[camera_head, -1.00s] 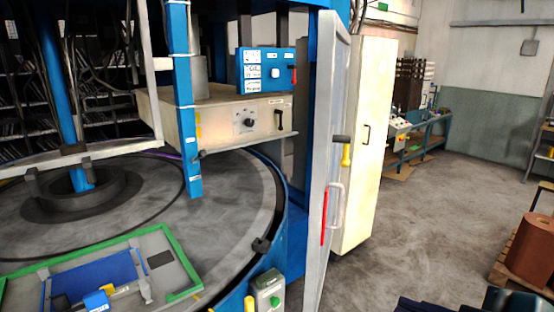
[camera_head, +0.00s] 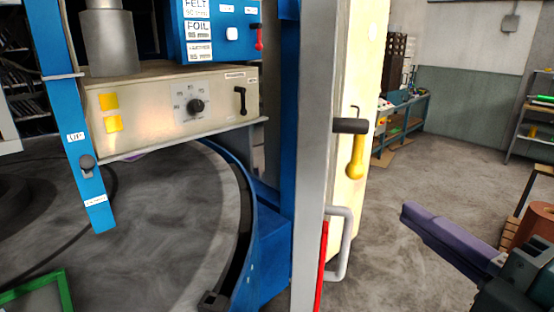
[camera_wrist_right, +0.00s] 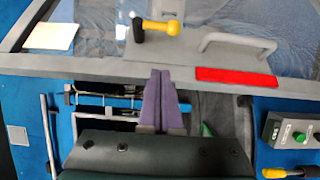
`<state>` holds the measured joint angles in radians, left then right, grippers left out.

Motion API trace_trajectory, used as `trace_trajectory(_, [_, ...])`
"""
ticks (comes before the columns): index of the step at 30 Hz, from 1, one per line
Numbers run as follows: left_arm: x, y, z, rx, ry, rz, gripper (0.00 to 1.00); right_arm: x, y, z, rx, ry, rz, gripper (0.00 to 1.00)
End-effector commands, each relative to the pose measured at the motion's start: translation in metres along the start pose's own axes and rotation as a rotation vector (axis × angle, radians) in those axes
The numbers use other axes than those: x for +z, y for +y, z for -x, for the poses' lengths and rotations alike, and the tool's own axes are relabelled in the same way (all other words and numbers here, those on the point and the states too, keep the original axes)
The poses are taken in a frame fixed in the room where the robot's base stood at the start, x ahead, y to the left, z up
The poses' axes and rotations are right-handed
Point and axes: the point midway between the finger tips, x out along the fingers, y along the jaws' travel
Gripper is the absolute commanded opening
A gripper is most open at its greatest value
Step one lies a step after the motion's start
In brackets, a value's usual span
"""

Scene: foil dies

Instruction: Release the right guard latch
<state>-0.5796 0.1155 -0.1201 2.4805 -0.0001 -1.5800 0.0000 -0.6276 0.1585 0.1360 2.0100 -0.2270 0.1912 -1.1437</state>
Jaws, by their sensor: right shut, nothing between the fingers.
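The right guard latch has a black stub and a yellow grip (camera_head: 356,160), which hangs down on the grey guard door edge (camera_head: 312,120) in the head view. The yellow grip also shows in the right wrist view (camera_wrist_right: 165,27), above the fingers. My right gripper (camera_head: 405,212) has purple fingers, comes in from the lower right and stands apart from the latch, to its right and lower. In the right wrist view its fingers (camera_wrist_right: 160,73) are together and empty, pointing toward the guard's grey frame (camera_wrist_right: 100,68). My left gripper is out of view.
A grey pull handle (camera_head: 342,245) and a red strip (camera_head: 322,265) sit below the latch. A control box with a green button (camera_wrist_right: 298,137) is at right in the wrist view. The round table (camera_head: 160,220) is at left. Floor right of the door is open.

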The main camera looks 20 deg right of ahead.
Motion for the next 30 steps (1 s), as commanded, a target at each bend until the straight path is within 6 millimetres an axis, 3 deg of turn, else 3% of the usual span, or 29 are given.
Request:
trace_trajectory(7, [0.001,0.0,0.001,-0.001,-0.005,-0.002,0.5,0.0,0.001,-0.002,0.0,-0.001,-0.002,0.0])
trace_trajectory(11, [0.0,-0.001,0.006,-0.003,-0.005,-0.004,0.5,0.0,0.002,-0.013,0.001,-0.001,-0.003,0.0])
trace_trajectory(25, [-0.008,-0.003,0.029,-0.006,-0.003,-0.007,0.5,0.0,0.003,-0.103,0.001,-0.001,-0.005,0.0])
trace_trajectory(30, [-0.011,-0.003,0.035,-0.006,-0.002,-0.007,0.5,0.018,0.002,-0.119,-0.003,-0.001,-0.001,0.0])
